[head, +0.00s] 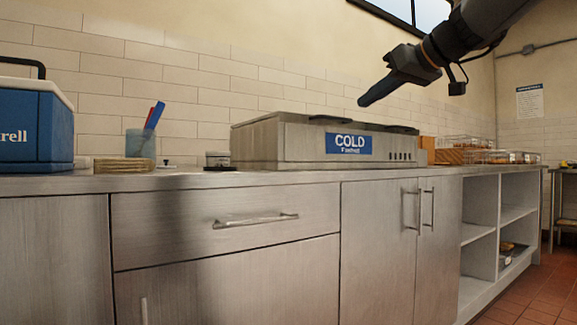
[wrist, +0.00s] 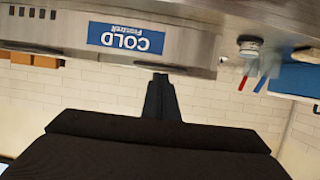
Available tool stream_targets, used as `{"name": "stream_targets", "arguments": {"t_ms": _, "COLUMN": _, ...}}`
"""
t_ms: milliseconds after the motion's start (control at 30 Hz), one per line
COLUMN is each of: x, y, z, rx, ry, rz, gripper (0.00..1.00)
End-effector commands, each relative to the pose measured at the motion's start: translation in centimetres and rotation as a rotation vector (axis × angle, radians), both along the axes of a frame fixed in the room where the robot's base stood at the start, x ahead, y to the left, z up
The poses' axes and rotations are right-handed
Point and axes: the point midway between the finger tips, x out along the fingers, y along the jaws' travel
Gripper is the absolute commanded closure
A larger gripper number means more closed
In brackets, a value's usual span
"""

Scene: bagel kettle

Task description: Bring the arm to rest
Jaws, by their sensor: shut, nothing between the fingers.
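My gripper (head: 362,102) hangs from my arm at the upper right of the head view. Its fingers are shut together with nothing between them, and they point down to the left. It is in the air above the steel box unit (head: 262,143) with the blue COLD label and touches nothing that I can see. In the wrist view, which shows the scene upside down, the shut fingers (wrist: 160,80) appear near the middle, just below the COLD sign (wrist: 126,38).
A steel counter (head: 210,181) carries a blue cooler (head: 35,125) at the left, a cup (head: 140,144) with red and blue sticks, a small round tin (head: 217,160) and wire baskets (head: 470,145) at the right. Open shelves (head: 482,232) stand below. The air around my gripper is free.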

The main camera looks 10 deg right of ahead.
Motion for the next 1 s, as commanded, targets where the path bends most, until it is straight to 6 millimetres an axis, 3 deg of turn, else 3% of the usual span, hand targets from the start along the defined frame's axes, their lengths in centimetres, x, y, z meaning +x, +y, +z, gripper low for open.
{"name": "stream_targets", "arguments": {"t_ms": 367, "x": 0.8, "y": 0.3, "z": -0.5, "rx": 0.001, "ry": 0.003, "rz": 0.002, "gripper": 1.00}}
{"name": "stream_targets", "arguments": {"t_ms": 800, "x": 6.4, "y": 2.1, "z": -3.5, "rx": 0.006, "ry": 0.018, "rz": 0.005, "gripper": 1.00}}
{"name": "stream_targets", "arguments": {"t_ms": 1000, "x": 7.8, "y": 2.6, "z": -4.1, "rx": 0.007, "ry": 0.022, "rz": 0.006, "gripper": 1.00}}
